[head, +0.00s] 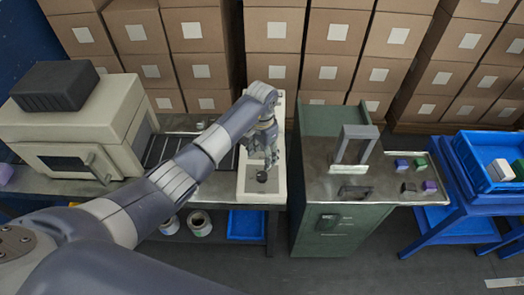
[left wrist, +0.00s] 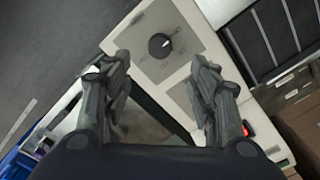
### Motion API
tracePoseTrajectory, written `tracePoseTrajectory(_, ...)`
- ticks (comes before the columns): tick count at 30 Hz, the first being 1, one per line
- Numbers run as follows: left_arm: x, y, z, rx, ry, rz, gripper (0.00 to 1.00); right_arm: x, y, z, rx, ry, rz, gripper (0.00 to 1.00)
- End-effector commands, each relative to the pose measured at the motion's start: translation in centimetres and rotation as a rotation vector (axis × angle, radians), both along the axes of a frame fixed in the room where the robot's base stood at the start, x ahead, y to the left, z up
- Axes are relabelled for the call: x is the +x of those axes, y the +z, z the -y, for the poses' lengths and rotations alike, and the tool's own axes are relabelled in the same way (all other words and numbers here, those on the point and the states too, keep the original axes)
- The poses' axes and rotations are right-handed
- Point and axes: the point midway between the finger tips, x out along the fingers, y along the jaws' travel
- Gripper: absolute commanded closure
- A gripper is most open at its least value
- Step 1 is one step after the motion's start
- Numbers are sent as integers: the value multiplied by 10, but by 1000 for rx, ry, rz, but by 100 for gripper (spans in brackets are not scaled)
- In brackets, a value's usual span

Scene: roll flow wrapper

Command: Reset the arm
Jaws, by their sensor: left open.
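My left arm reaches in from the left in the head view. Its gripper (head: 265,155) hangs over the narrow cream machine column between the conveyor and the green cabinet. In the left wrist view the two fingers of the left gripper (left wrist: 164,98) are spread apart with nothing between them. A black round knob (left wrist: 160,45) on a grey panel lies beyond the fingertips; in the head view it shows just below the gripper (head: 262,177). I cannot tell from these views whether a finger touches the panel. My right gripper is not in view.
A cream machine (head: 75,120) with a black box on top stands left. The green cabinet (head: 330,220) carries a metal frame (head: 355,145) and small coloured blocks (head: 411,164). A blue crate (head: 475,185) is at right. Stacked cartons (head: 275,45) line the back.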

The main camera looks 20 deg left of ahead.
Motion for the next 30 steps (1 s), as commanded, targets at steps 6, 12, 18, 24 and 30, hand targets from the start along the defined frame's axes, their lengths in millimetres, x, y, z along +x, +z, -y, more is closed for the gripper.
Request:
tracePoseTrajectory(6, 0, 13, 0, 0, 0, 0, 46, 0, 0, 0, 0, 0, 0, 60)
tracePoseTrajectory(12, 0, 14, 0, 0, 0, 0, 46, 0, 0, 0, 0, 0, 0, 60)
tracePoseTrajectory(18, 0, 14, 0, 0, 0, 0, 46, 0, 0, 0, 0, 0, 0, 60)
tracePoseTrajectory(24, 1, 10, 14, -53, -45, 26, 46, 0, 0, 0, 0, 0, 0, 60)
tracePoseTrajectory(30, 6, 13, 103, -391, -299, 248, 46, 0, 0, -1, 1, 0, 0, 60)
